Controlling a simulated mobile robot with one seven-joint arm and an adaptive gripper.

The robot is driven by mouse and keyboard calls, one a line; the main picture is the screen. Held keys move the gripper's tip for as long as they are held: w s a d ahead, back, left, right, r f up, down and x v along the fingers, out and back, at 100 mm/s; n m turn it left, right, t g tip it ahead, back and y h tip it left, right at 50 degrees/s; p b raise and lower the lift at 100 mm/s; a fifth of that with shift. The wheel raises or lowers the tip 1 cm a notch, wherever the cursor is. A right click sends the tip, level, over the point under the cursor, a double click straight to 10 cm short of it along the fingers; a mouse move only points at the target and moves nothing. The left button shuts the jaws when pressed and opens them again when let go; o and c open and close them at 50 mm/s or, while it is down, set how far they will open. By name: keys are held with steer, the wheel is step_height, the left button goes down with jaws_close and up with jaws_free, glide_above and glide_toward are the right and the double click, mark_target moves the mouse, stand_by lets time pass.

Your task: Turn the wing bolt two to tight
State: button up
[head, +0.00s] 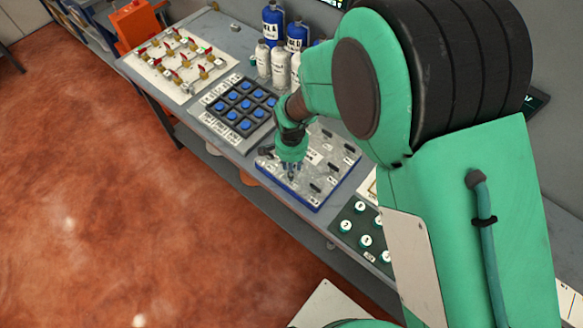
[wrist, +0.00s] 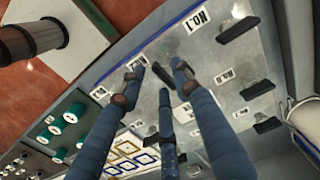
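The wing-bolt panel (head: 312,207) is a pale grey plate with a blue edge, holding several black wing bolts and white number labels. It also fills the middle of the wrist view (wrist: 205,55). My gripper (head: 291,174) points down over its near left part. In the wrist view my gripper (wrist: 161,75) has its blue fingers spread, with a black wing bolt (wrist: 162,74) in the gap between the tips; I cannot tell whether they touch it. That bolt's label is not readable. The bolt (wrist: 238,29) beside the "No.1" label stands apart, up and right.
A dark panel with green-and-white knobs (head: 366,241) lies right of the panel. A tray of blue buttons (head: 240,106), a board of red-handled valves (head: 178,62) and several bottles (head: 272,25) stand to the left and behind. The bench's front edge is close.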

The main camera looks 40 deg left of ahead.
step_height(320, 180, up, 12)
stand_by(0.6)
steer(key=shift+f, duration=0.1)
stand_by(0.4)
steer(key=w+d+r+t+b, duration=0.1)
steer(key=w+d+r+b, duration=0.15)
steer(key=d+r, duration=0.55)
steer(key=w+d+r+t+y+b, duration=0.1)
steer(key=w+d+r, duration=0.3)
steer(key=d, duration=0.8)
steer(key=w+d+r+b, duration=0.1)
steer(key=w+d+r, duration=0.2)
steer(key=d+r, duration=0.5)
steer(key=s+d+t+b, duration=0.1)
steer(key=s+d, duration=0.3)
steer(key=d, duration=0.5)
steer(key=s+d+t+b, duration=0.1)
steer(key=s+d+b, duration=0.1)
steer(key=s+d, duration=0.3)
steer(key=s+d+r+m+t+h+b, duration=0.1)
steer(key=s+d, duration=0.3)
steer(key=d, duration=0.8)
steer(key=shift+s+d+t+b, duration=0.3)
steer(key=shift+s+b, duration=0.05)
steer(key=shift+b, duration=0.2)
